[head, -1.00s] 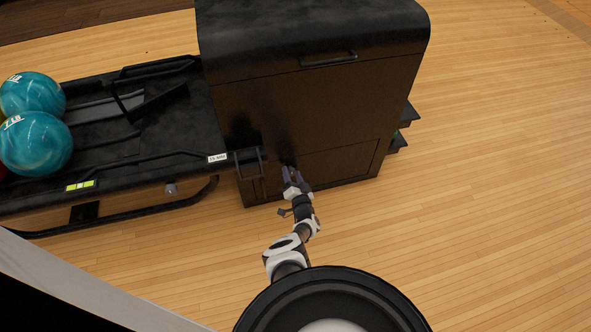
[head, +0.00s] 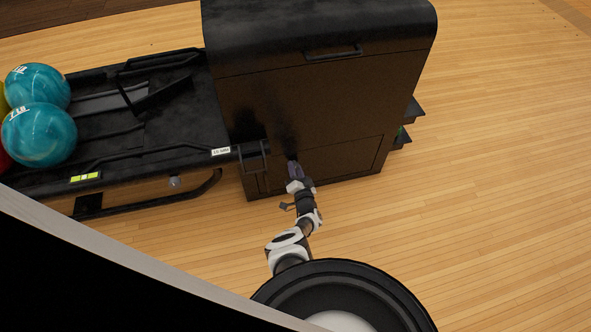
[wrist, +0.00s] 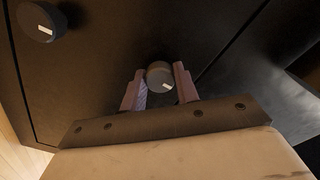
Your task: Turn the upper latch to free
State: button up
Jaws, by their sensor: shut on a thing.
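A round dark latch knob (wrist: 160,75) with a short white mark sits between the two purple fingers of my gripper (wrist: 160,88) in the wrist view. The fingers are shut on its sides, and its mark lies toward the lower right of its face. A second, similar knob (wrist: 42,20) with a white mark stands clear of my gripper at the upper left. In the head view my gripper (head: 294,168) is at the upper left part of the low panel (head: 345,157) of the black cabinet. The knobs cannot be made out there.
The black cabinet (head: 310,95) has a handle (head: 333,52) on its upper front. A ball rack (head: 150,120) with teal balls (head: 39,135) joins its left side. A bracket (head: 253,157) sticks out left of my gripper. Wooden floor (head: 480,190) to the right is open.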

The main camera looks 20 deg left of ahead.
jog(key=shift+w+m+p, duration=0.1)
jog(key=shift+m+p, duration=0.3)
jog(key=shift+m, duration=8.3)
jog(key=o, duration=0.9)
jog(key=shift+o, duration=0.3)
jog(key=p+v, duration=0.7)
jog(key=v, duration=0.7)
